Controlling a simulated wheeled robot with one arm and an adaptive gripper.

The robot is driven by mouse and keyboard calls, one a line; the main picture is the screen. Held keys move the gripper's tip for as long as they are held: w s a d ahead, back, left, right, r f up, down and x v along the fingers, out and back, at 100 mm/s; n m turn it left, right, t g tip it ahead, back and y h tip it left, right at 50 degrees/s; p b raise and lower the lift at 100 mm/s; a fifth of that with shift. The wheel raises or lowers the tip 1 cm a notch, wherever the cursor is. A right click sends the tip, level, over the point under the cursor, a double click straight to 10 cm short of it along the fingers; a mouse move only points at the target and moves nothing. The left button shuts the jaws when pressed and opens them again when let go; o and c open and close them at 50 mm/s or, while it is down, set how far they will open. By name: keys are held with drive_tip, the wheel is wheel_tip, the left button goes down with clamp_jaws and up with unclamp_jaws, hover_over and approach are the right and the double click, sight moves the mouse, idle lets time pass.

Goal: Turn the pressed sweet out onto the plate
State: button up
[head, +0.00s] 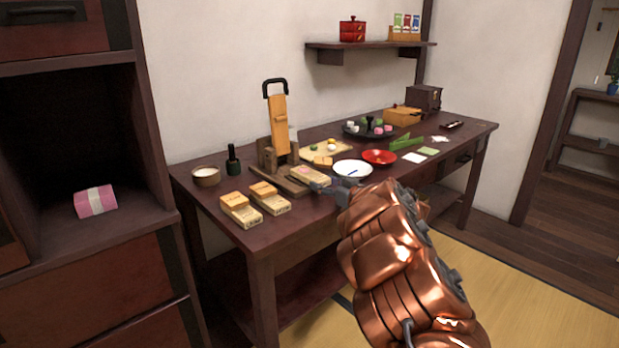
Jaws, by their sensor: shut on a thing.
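My copper arm reaches in from the lower right, and my gripper (321,185) is at the near side of the wooden press. It is shut on a pale wooden mould (308,174), which lies at the press base (272,181); its fingertips are small and partly hidden. Whether the mould touches the base is unclear. No pressed sweet can be made out in the mould. The press lever (278,125) stands upright.
Two wooden moulds (240,209) (270,198) lie at the table's front left. A small tub (206,175) and a dark bottle (233,160) stand behind them. A dark tray (351,133) of sweets and a green rack (406,142) are farther right. The table's front left corner is clear.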

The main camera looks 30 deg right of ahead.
drive_tip(key=shift+r+p, duration=1.65)
drive_tip(key=shift+p, duration=0.15)
